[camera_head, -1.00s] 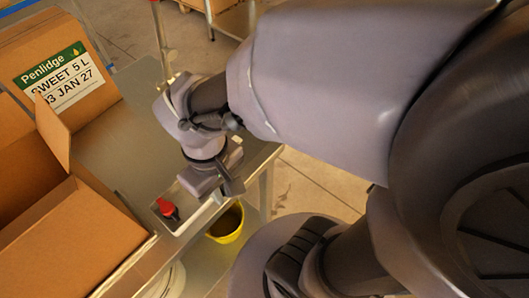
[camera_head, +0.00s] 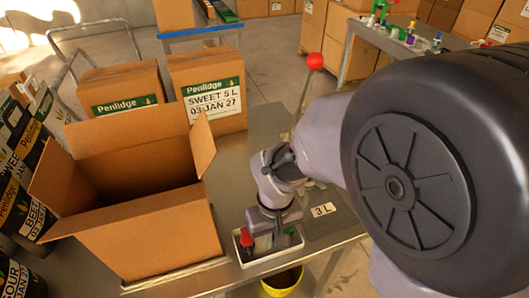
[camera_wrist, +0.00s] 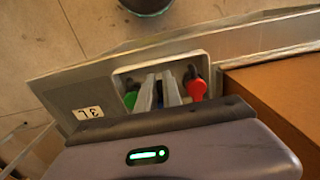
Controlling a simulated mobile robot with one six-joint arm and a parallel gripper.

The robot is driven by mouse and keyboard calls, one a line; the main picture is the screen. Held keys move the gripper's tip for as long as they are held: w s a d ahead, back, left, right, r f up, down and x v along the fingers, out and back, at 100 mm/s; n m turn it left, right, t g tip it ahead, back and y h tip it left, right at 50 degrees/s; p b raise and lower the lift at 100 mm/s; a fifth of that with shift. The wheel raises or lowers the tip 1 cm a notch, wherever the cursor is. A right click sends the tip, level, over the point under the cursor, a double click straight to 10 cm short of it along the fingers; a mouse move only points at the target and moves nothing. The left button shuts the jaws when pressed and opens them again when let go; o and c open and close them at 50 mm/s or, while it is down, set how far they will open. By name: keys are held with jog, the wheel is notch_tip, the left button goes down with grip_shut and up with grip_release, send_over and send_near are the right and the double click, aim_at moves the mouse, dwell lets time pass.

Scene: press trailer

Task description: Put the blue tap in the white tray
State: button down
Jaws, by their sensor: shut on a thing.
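The white tray (camera_head: 244,262) sits at the table's near edge; its rim also shows in the wrist view (camera_wrist: 120,76). A red tap (camera_head: 246,240) stands at its left end in the head view; it also shows in the wrist view (camera_wrist: 197,88). A green tap (camera_wrist: 131,99) is at the other end, partly hidden. My gripper (camera_wrist: 168,80) points down into the tray between the red and green taps, its fingers close together. It is shut on the blue tap, which is mostly hidden by the fingers. In the head view my gripper (camera_head: 278,232) is over the tray.
A large open carton (camera_head: 150,235) stands left of the tray. Closed cartons (camera_head: 208,90) stand behind it. A card marked 3 L (camera_head: 323,210) lies right of the tray. A yellow bucket (camera_head: 283,281) is below the table edge.

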aim_at(271, 252)
notch_tip(271, 252, down, 4)
jog(key=shift+r+b, duration=0.15)
jog(key=shift+b, duration=0.9)
jog(key=shift+r, duration=0.15)
jog(key=c, duration=1.5)
grip_release()
notch_tip(271, 252, up, 12)
jog(key=p, duration=0.5)
jog(key=shift+d+p, duration=0.1)
jog(key=shift+p, duration=0.25)
jog(key=s+d+r+m+t+y, duration=0.1)
jog(key=s+d+r+m+t, duration=0.1)
jog(key=r, duration=0.4)
jog(key=s+d+r+m+t, duration=0.3)
jog(key=s+r+m, duration=0.2)
jog(key=s+r, duration=0.1)
jog(key=shift+s+d+r+m+t+y, duration=0.15)
jog(key=shift+d+r+m+t+y, duration=0.15)
jog(key=shift+d+r+t+y, duration=0.1)
